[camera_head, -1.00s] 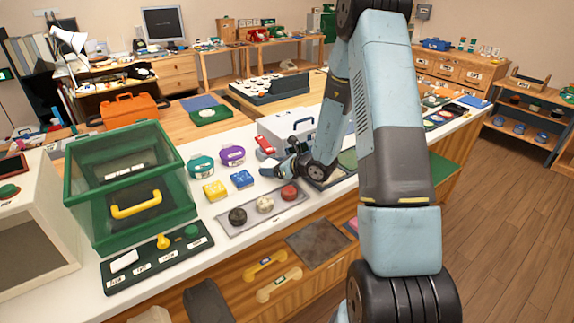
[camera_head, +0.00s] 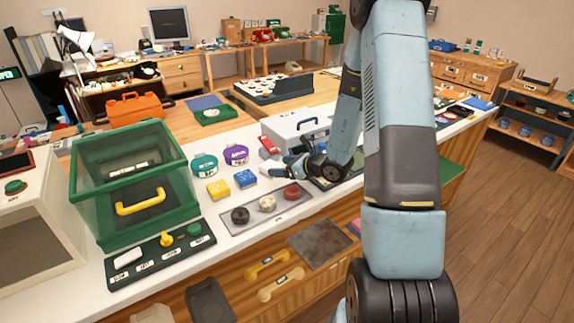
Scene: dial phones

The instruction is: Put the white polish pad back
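A grey tray (camera_head: 238,229) lies near the front edge of the white counter. On it, from left to right, sit a dark round pad (camera_head: 240,216), a whitish round pad (camera_head: 267,203) and a red round pad (camera_head: 291,192). The whitish one looks like the white polish pad. My gripper (camera_head: 281,171) is low over the counter, behind the tray, pointing left and apart from the whitish pad. Its fingers are too small and dark to show whether they are open or hold anything.
Yellow (camera_head: 218,189) and blue (camera_head: 245,178) blocks stand left of my gripper, with teal (camera_head: 204,165) and purple (camera_head: 236,155) containers behind them. A red object (camera_head: 268,146) and a grey case (camera_head: 290,126) are behind it. A green glass box (camera_head: 135,180) stands left.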

